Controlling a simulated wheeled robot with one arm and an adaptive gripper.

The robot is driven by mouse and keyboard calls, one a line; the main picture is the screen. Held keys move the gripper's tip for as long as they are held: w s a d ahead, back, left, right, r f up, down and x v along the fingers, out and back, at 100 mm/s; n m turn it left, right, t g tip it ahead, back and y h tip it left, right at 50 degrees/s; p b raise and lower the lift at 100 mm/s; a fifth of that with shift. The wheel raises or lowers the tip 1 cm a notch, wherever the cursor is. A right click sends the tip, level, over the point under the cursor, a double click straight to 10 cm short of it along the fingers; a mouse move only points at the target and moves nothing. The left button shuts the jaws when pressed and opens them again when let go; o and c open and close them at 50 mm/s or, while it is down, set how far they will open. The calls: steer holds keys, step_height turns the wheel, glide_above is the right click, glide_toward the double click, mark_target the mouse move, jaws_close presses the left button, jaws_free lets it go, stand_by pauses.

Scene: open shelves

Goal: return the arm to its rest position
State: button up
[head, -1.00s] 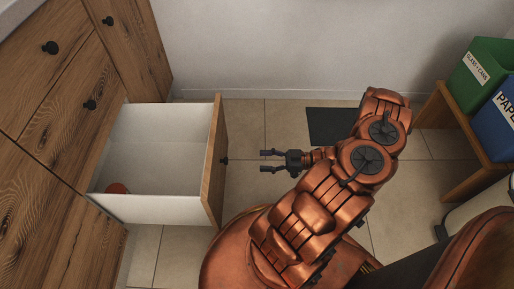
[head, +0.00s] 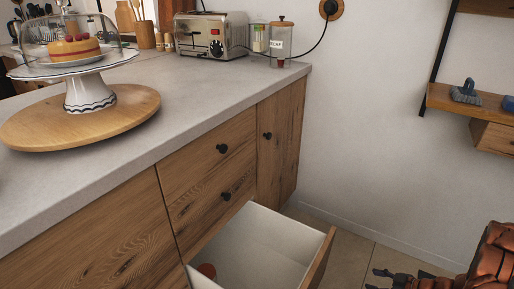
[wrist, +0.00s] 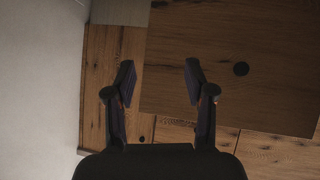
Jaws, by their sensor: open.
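My copper-coloured arm (head: 492,262) shows at the lower right edge of the head view, mostly cut off. My gripper (head: 381,280) is at the bottom edge, to the right of the pulled-out drawer's front (head: 319,262) and apart from it. In the wrist view my gripper (wrist: 158,78) has its two dark fingers spread, with nothing between them. Beyond them is a wooden front with a dark round knob (wrist: 240,69).
The white-sided drawer (head: 262,243) stands open, with a reddish round thing (head: 207,270) inside. Above are the grey counter (head: 200,105), a toaster (head: 211,35) and a cake stand (head: 90,92). A wall shelf (head: 480,101) is at the right.

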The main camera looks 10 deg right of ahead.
steer(key=w+d+r+m+g+h+p, duration=0.1)
steer(key=w+d+r+h+p, duration=0.35)
steer(key=r, duration=0.45)
steer(key=w+d+r+m+g+h+p, duration=0.1)
steer(key=w+d+r+h+p, duration=0.25)
steer(key=d+r, duration=0.45)
steer(key=s+a+r+m+g+h+p, duration=0.1)
steer(key=a+r+m+g+h+p, duration=0.15)
steer(key=r, duration=0.95)
steer(key=s+a+r+m+g+h+p, duration=0.15)
steer(key=a+r+p, duration=0.25)
steer(key=r, duration=0.8)
steer(key=s+a+r+m+g+p, duration=0.1)
steer(key=s+a+r+m+p, duration=0.2)
steer(key=a+r, duration=0.35)
steer(key=s+a+r+g+p, duration=0.1)
steer(key=s+a+r+p, duration=0.4)
steer(key=a, duration=0.3)
steer(key=s+a+r+g+y+p, duration=0.1)
steer(key=s+a+r+y+p, duration=0.2)
steer(key=s+a, duration=0.6)
steer(key=s+a+r+g+y+p, duration=0.2)
steer(key=s+a+r+y+p, duration=0.1)
steer(key=s+a+r, duration=0.4)
steer(key=s+a, duration=0.3)
steer(key=a, duration=0.4)
steer(key=shift+a+r, duration=0.3)
steer(key=shift+a, duration=0.1)
steer(key=shift+s, duration=0.1)
steer(key=shift+c, duration=0.4)
